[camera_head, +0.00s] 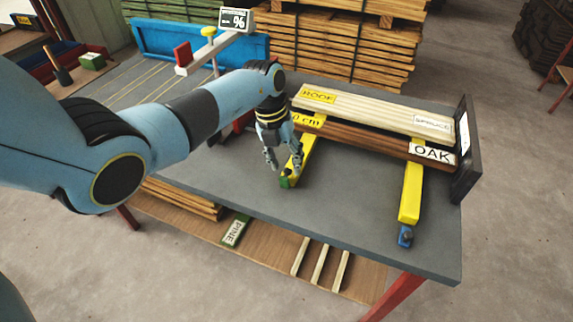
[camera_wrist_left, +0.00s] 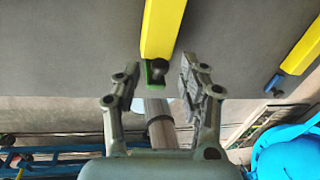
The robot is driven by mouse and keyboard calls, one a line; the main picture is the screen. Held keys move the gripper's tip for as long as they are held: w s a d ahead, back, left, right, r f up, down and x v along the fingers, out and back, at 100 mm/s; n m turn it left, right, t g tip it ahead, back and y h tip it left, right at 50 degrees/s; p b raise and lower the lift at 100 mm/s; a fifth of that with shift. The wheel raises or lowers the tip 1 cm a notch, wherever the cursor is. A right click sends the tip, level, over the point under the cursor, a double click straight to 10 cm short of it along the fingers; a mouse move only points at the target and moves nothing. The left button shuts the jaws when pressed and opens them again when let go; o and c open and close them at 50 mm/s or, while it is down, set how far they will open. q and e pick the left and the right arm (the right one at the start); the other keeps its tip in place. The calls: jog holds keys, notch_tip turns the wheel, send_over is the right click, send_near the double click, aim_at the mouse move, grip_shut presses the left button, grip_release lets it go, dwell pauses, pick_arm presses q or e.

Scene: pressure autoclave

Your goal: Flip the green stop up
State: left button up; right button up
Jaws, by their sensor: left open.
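The green stop (camera_head: 285,182) sits at the near end of the left yellow rail (camera_head: 306,155) on the grey bench. In the left wrist view the green stop (camera_wrist_left: 149,79) shows with a dark round knob beside it, at the end of the yellow rail (camera_wrist_left: 160,28). My left gripper (camera_head: 284,165) is open and points down over this rail end. In the wrist view its fingertips (camera_wrist_left: 157,70) appear on either side of the stop; I see no clear contact. My right gripper is not in view.
A second yellow rail (camera_head: 411,195) with a blue stop (camera_head: 405,237) lies to the right. Boards, a pale one (camera_head: 375,112) and a brown OAK one (camera_head: 370,138), lie across the rails against a black end plate (camera_head: 467,150). The bench front is clear.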

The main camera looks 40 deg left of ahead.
aim_at(289, 164)
pick_arm(q)
jog(key=shift+d+f, duration=0.15)
jog(key=shift+f, duration=0.7)
grip_shut()
jog(key=w+g+b, duration=0.1)
jog(key=b, duration=0.2)
jog(key=f+g+b, duration=0.1)
jog(key=b, duration=0.3)
jog(key=shift+w+g+h, duration=0.35)
jog(key=shift+g+h, duration=0.05)
jog(key=shift+b, duration=0.45)
jog(key=shift+r, duration=0.15)
grip_release()
